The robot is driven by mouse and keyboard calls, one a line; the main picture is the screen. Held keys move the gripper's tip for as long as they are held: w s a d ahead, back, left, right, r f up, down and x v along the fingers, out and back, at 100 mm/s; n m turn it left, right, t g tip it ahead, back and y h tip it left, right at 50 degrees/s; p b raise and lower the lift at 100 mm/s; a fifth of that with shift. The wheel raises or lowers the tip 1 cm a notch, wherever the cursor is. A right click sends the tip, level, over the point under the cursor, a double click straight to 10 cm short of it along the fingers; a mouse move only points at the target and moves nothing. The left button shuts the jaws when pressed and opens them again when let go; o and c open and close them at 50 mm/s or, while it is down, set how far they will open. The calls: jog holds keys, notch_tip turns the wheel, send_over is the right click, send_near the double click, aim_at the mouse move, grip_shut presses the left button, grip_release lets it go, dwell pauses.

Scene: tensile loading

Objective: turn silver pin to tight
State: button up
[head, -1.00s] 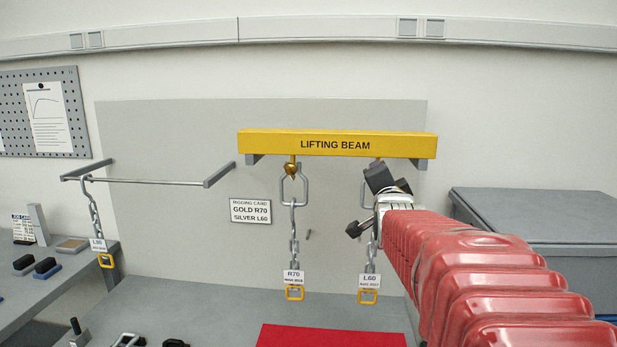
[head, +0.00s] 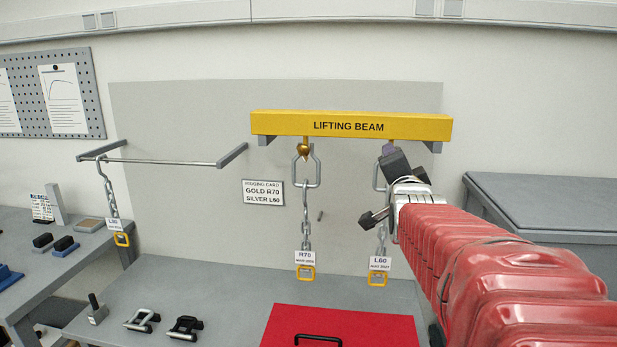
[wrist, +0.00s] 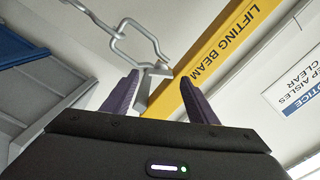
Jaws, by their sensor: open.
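The yellow lifting beam (head: 290,122) carries two hanging chains. The left chain (head: 305,215), tagged R70 (head: 305,259), hangs below a gold pin (head: 304,150). The right chain (head: 381,238) is tagged L60 (head: 380,264); my gripper (head: 389,150) hides much of its top in the head view. In the wrist view my gripper (wrist: 159,82) is open, its purple fingers pointing up beside the beam (wrist: 215,55). A small silver piece, apparently the silver pin (wrist: 158,70), shows between the fingertips, next to a bent metal link (wrist: 137,38). Contact cannot be told.
The rigging card (head: 263,192) reads gold R70, silver L60. Another chain (head: 107,190) hangs from a rail (head: 170,162) at left. A grey cabinet (head: 555,215) stands at right.

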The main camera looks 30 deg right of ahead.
jog(key=v, duration=1)
jog(key=shift+a, duration=0.1)
dwell(0.5)
jog(key=s+a+f+n+g+y, duration=0.25)
jog(key=a+f+n, duration=0.2)
jog(key=f, duration=0.45)
jog(key=s+a+f+n+g+y, duration=0.25)
jog(key=f+n+g, duration=0.2)
jog(key=f, duration=0.35)
jog(key=s+a+f+n+g+y, duration=0.1)
jog(key=s+a+f+n+y, duration=0.1)
jog(key=a, duration=0.8)
jog(key=s+a+f+n+g+y, duration=0.1)
jog(key=s+a+f+n+y, duration=0.2)
jog(key=s+a+f+n, duration=0.2)
jog(key=a+f+n, duration=0.1)
jog(key=a+n, duration=0.2)
jog(key=a, duration=0.3)
jog(key=shift+s, duration=0.25)
